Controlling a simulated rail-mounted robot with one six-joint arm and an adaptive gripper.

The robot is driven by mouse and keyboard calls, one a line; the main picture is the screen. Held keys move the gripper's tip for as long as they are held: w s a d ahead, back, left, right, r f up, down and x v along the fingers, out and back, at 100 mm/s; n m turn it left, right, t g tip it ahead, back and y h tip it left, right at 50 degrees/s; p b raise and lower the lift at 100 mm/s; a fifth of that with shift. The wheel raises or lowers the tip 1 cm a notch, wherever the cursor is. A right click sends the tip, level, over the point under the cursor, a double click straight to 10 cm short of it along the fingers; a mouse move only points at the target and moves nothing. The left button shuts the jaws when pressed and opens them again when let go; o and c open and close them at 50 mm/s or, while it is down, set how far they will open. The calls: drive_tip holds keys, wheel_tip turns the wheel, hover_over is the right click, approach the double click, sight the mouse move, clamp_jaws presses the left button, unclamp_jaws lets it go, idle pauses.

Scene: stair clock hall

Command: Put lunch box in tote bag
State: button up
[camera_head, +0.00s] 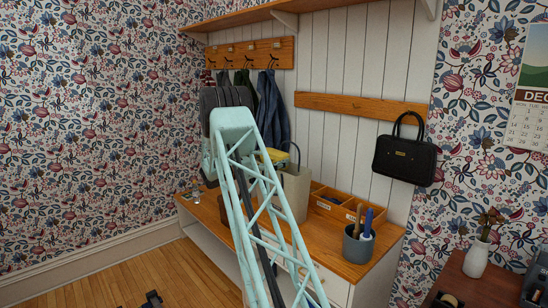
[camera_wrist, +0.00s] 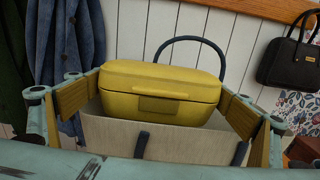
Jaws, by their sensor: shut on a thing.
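The yellow lunch box (camera_wrist: 160,92) is level between the two fingers of my gripper (camera_wrist: 158,98), which is shut on it. The beige tote bag (camera_wrist: 185,142) has dark blue handles and stands upright on the wooden bench. In the wrist view the box is at the bag's mouth, with its lower edge behind the bag's front rim. How deep it sits is hidden. In the head view, the lunch box (camera_head: 277,156) shows just above the left part of the tote bag (camera_head: 296,188), and my arm hides most of the gripper.
The bench (camera_head: 335,248) also bears a wooden divided organizer (camera_head: 336,207) and a grey cup (camera_head: 357,247) with tools, right of the bag. Coats (camera_head: 272,110) hang behind on hooks. A black handbag (camera_head: 404,158) hangs at the right.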

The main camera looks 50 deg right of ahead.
drive_tip(key=shift+f, duration=0.25)
idle(0.3)
drive_tip(key=o, duration=0.6)
drive_tip(key=shift+c, duration=0.2)
drive_tip(key=shift+r, duration=0.15)
drive_tip(key=shift+r+p, duration=2.55)
drive_tip(key=shift+r, duration=2.8)
drive_tip(key=shift+a, duration=0.1)
